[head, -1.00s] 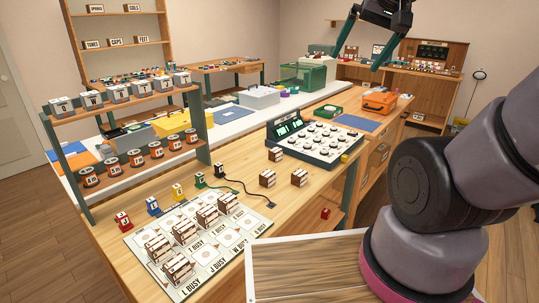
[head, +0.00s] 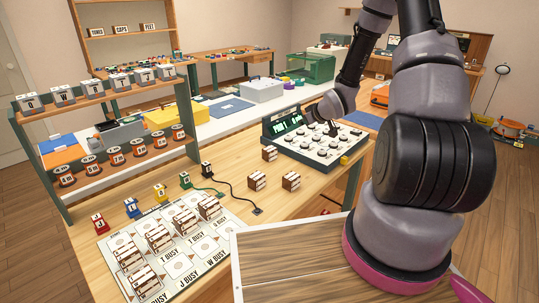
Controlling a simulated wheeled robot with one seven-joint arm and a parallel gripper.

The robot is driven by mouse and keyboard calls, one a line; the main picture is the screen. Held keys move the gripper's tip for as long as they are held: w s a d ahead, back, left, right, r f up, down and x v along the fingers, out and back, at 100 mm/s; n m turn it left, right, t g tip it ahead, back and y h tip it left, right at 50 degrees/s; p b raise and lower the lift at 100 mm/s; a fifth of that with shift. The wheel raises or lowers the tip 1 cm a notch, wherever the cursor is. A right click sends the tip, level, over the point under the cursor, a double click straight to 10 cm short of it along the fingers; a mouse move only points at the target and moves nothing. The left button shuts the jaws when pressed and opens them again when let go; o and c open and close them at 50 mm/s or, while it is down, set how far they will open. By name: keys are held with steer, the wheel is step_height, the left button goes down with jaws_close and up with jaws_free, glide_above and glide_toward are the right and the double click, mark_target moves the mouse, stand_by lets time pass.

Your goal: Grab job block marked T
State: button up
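Several grey-and-white lettered blocks stand in a row on the upper shelf of the rack. One of them, at the right end (head: 166,72), seems to carry a T, but the letters are too small to be sure. Small coloured lettered pieces, red (head: 99,223), blue (head: 132,208), yellow (head: 160,193), green (head: 185,180) and black (head: 207,169), stand behind the board; I cannot read them surely. My gripper (head: 333,130) is low over the dial panel (head: 320,147), well right of the rack. Its fingers are small and dark, mostly hidden by my wrist.
The white board (head: 190,262) has BUSY labels and several brown-and-white blocks. A black cable (head: 238,191) lies on the bench. My arm hides the right side.

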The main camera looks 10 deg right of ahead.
mark_target(271, 149)
steer(key=a+f+y, duration=0.1)
steer(key=f, duration=0.2)
steer(key=s+a+f+t+y, duration=0.1)
steer(key=a+f, duration=0.1)
steer(key=f, duration=0.1)
steer(key=a+f+y, duration=0.1)
steer(key=f, duration=0.2)
steer(key=shift+s+a+f+n+t, duration=0.15)
steer(key=shift+a+f+n+t, duration=0.15)
steer(key=shift+n+t, duration=0.1)
steer(key=shift+a+f+y, duration=0.15)
steer(key=shift+a+y, duration=0.1)
steer(key=shift+y, duration=0.05)
steer(key=x, duration=1)
steer(key=shift+w+a, duration=0.1)
steer(key=shift+w, duration=0.15)
steer(key=c, duration=1.4)
